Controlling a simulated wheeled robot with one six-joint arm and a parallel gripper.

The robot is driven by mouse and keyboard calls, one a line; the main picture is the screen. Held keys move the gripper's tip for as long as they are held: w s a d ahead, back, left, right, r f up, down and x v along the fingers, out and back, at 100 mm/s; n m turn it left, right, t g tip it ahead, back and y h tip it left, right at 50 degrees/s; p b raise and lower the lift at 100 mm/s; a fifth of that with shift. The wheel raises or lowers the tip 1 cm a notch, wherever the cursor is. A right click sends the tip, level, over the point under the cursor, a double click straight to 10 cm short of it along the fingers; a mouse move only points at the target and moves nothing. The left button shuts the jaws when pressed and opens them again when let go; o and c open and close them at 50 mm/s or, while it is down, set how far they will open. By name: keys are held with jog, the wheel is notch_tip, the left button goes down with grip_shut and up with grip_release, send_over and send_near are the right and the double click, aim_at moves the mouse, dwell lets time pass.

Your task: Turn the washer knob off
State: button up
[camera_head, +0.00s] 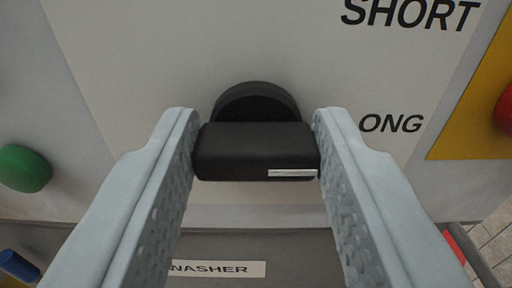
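The black washer knob (256,152) is in the middle of the head camera view. It has a round base against a pale panel and a bar-shaped grip lying level across the picture, with a white mark at the right end of its front edge. My gripper (256,122) has its two light-grey fingers on either side of the bar. Both fingers appear to touch the bar's ends, so it looks shut on the knob. A label ending in "WASHER" (217,269) shows below, partly hidden by the left finger.
The panel (230,45) carries the words "SHORT" (411,14) and "ONG" (391,124), the latter partly covered. A green button (24,168) is at the left. A red button (505,110) on a yellow plate (478,125) is at the right edge. A blue item (18,266) is at lower left.

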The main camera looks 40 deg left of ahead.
jog(key=shift+n, duration=0.4)
jog(key=shift+c, duration=0.5)
jog(key=n, duration=0.3)
jog(key=shift+a+n, duration=0.1)
jog(key=shift+n, duration=0.2)
jog(key=n, duration=0.4)
jog(key=shift+s+f+n, duration=0.1)
jog(key=shift+f+n, duration=0.05)
jog(key=shift+n, duration=0.15)
jog(key=n, duration=0.4)
jog(key=shift+a, duration=0.1)
jog(key=n, duration=0.4)
jog(key=shift+f+n, duration=0.2)
jog(key=shift+n, duration=0.2)
jog(key=o, duration=1)
jog(key=shift+s, duration=0.15)
